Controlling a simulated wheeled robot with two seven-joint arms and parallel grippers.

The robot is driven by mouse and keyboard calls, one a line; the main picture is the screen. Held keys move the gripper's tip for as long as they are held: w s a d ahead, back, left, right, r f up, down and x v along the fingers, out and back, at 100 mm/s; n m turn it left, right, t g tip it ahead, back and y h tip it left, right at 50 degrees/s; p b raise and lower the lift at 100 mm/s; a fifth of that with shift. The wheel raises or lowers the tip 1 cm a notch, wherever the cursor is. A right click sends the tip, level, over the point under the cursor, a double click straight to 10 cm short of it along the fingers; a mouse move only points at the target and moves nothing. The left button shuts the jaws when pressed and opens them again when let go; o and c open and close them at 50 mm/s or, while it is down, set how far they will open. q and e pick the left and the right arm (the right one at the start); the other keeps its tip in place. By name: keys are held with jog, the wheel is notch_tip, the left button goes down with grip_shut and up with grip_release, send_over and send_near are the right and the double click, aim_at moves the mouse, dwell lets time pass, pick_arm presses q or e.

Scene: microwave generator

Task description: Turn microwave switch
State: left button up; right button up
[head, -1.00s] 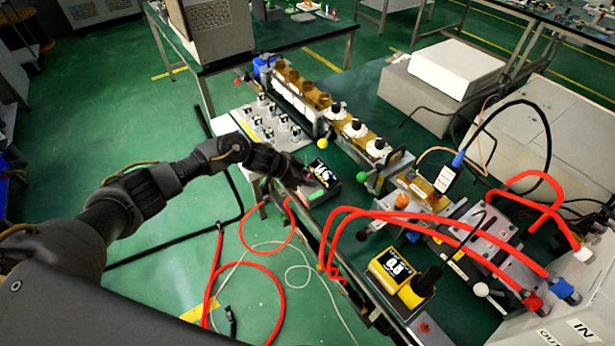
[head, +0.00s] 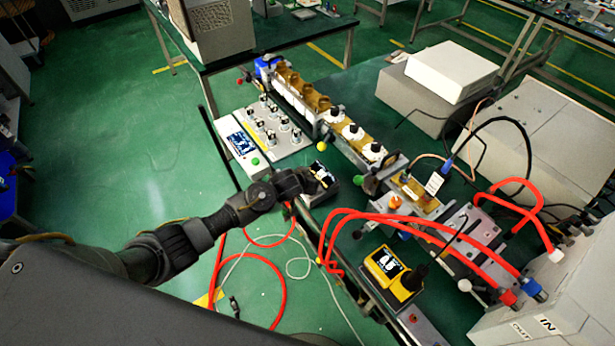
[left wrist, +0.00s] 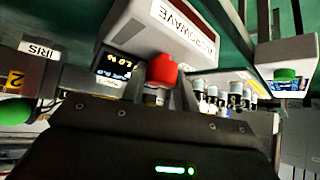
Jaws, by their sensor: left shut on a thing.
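In the left wrist view a pale box labelled MICROWAVE (left wrist: 170,25) stands close ahead. A round red knob (left wrist: 162,69) sits by its lower edge, between the fingers of my left gripper (left wrist: 161,82). The gripper is shut on the red knob. In the head view my left arm reaches to the near edge of the bench, beside a small dark unit with a lit display (head: 322,175). The fingertips and knob cannot be made out there. My right gripper is not in view.
A control panel (head: 268,140) with several knobs lies behind the arm. The waveguide row (head: 345,128) runs along the bench. Red hoses (head: 410,220) and a yellow meter (head: 385,262) are to the right. In the left wrist view a green knob (left wrist: 15,110) is at the left.

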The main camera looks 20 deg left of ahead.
pick_arm(q)
jog(key=shift+n+y, duration=1.1)
jog(key=shift+n, duration=0.3)
jog(key=o, duration=1)
jog(key=shift+a, duration=0.1)
jog(key=shift+d, duration=0.25)
